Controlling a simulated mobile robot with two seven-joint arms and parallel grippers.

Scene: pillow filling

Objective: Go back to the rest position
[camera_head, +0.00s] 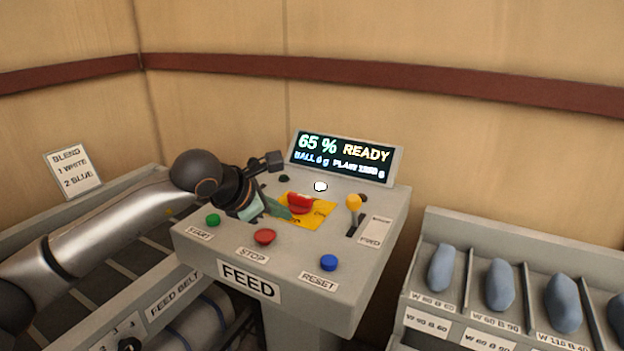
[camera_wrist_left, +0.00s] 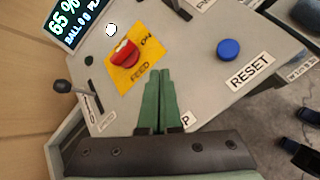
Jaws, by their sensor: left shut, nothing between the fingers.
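My left gripper (camera_head: 282,211) reaches in from the left over the grey FEED console (camera_head: 352,285). Its green fingers are shut with nothing between them. They are just left of the red rotary switch (camera_head: 300,202) on its yellow plate. In the left wrist view the shut fingers (camera_wrist_left: 159,72) point toward the panel, below the red switch (camera_wrist_left: 124,53) and left of the blue RESET button (camera_wrist_left: 228,48). I cannot tell whether the fingertips touch the panel. The STOP button is hidden behind them in that view. My right gripper is not in view.
The console display (camera_head: 345,158) reads 65 % READY. The panel has a green START button (camera_head: 213,220), a red STOP button (camera_head: 265,236) and a yellow-topped lever (camera_head: 354,204). A rack (camera_head: 440,225) with blue-grey pillows stands right. A BLEND card (camera_head: 74,172) stands left near the feed belt.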

